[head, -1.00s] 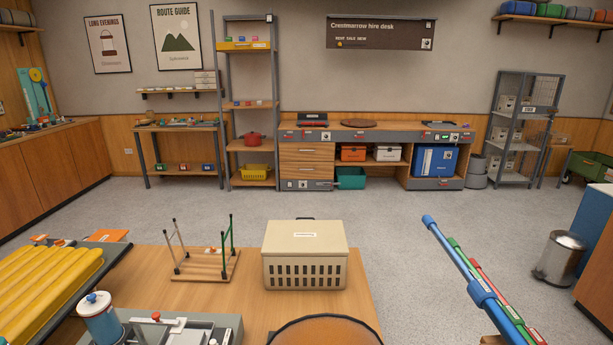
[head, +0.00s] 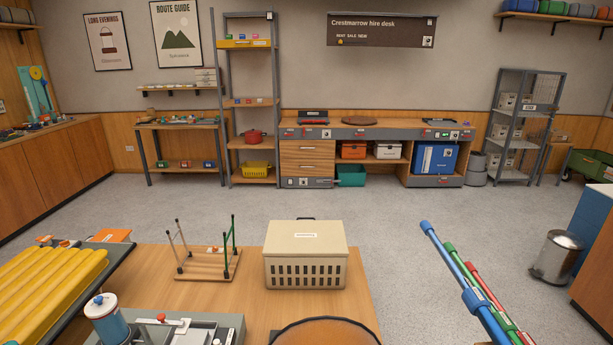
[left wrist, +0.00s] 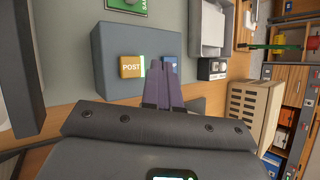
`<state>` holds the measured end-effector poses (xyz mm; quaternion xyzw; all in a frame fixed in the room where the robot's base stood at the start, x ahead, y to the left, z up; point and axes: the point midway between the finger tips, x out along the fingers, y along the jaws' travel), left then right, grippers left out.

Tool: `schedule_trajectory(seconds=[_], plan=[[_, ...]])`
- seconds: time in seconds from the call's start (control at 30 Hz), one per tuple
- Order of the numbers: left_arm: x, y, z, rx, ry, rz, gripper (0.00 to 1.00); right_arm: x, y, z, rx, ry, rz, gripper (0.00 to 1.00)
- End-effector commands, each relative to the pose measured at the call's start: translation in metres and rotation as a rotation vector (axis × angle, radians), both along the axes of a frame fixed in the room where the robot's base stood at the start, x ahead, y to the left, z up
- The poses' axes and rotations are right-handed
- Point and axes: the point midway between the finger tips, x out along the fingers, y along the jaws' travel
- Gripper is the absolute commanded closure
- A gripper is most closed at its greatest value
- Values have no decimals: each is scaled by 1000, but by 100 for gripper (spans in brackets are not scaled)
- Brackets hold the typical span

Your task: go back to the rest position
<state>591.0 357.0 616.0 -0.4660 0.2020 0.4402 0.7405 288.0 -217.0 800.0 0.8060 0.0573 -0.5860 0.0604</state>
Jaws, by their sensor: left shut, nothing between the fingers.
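My left gripper (left wrist: 166,72) shows in the left wrist view, its two purple fingers together and empty. Neither gripper shows in the head view.
In the head view a beige slotted crate (head: 305,255) and a small wooden stand with posts (head: 206,265) are on the near table. A yellow ridged pad (head: 50,285) lies at left, and blue, green and red poles (head: 475,295) rise at right. Open floor lies beyond.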

Motion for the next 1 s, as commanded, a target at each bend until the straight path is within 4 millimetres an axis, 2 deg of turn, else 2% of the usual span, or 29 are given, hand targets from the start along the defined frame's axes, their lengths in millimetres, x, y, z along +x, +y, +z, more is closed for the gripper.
schedule_trajectory(seconds=[0.17, 0.27, 0.3, 0.4, 0.5, 0.67, 1.0], plan=[[-34, -59, -9, -169, 7, 61, 100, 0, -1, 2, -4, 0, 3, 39], [-70, -110, -5, -338, 14, 149, 100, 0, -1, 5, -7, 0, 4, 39], [-87, -130, 0, -415, 18, 199, 100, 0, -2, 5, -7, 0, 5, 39], [-129, -169, 23, -599, 25, 348, 100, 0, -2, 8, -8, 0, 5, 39], [-167, -188, 56, -756, 23, 518, 100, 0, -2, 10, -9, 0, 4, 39], [-219, -186, 110, -925, -1, 781, 100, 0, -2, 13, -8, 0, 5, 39], [-298, -143, 194, -1055, -101, 1179, 100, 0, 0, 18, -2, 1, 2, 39]])
